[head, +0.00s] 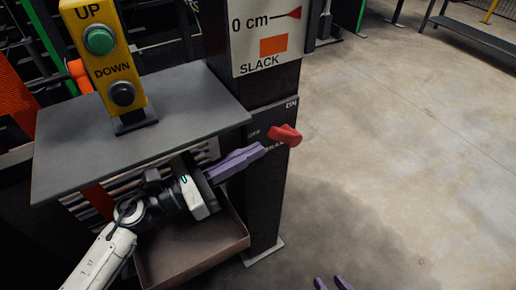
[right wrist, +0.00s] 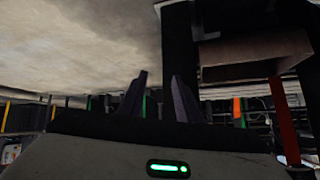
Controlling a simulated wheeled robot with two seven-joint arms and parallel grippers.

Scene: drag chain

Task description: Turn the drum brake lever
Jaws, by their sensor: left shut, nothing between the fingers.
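The red drum brake lever (head: 286,135) sits on the dark post, with "OFF" to its left and "ON" above it. A label below it is partly hidden. My left gripper (head: 262,149) is shut and empty, its purple fingers pointing at the lever from the left. The tips are just left of and below the lever; I cannot tell if they touch it. The fingertips of my right gripper (head: 331,284) show at the bottom edge of the head view, well below the lever. In the right wrist view its two fingers (right wrist: 160,88) stand apart with nothing between them.
A grey shelf (head: 75,135) carries a yellow UP/DOWN button box (head: 103,60) above my left arm. An open brown bin (head: 190,250) lies below that arm. The slack gauge panel (head: 265,40) is above the lever. The concrete floor (head: 400,150) at right is clear.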

